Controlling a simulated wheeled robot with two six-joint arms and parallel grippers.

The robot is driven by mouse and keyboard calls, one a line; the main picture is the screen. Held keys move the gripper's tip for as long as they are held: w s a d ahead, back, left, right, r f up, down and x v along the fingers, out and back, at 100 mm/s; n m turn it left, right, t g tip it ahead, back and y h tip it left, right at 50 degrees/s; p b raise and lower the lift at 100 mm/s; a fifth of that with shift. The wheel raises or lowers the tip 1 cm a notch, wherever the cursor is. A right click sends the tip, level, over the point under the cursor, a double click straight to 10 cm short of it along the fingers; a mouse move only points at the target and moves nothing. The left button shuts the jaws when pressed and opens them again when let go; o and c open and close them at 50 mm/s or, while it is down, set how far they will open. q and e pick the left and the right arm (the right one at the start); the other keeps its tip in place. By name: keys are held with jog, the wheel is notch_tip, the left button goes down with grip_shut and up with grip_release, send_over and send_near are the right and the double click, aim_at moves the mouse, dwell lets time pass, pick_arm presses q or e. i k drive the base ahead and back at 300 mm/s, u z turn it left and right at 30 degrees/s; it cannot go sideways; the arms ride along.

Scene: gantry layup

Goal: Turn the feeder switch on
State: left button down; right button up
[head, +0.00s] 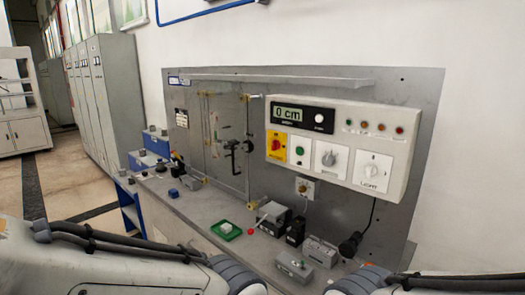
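A pale control box (338,150) is mounted on the right of the grey back panel. It carries a display (290,114) reading "0 cm", a red-and-yellow rotary switch (276,146), a green button (299,150), a grey knob (328,158) and a switch plate marked LIGHT (371,171). A small plate with a brass-coloured knob (303,188) is below the box. I cannot read which of these is the feeder switch. My arms show along the bottom edge, but both grippers are out of view.
A metal shelf (285,80) juts out above. Grey cabinets (108,85) stand left.

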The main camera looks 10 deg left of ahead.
aim_at(276, 144)
jog(key=u, duration=0.75)
jog(key=i, duration=0.65)
jog(key=z, duration=0.6)
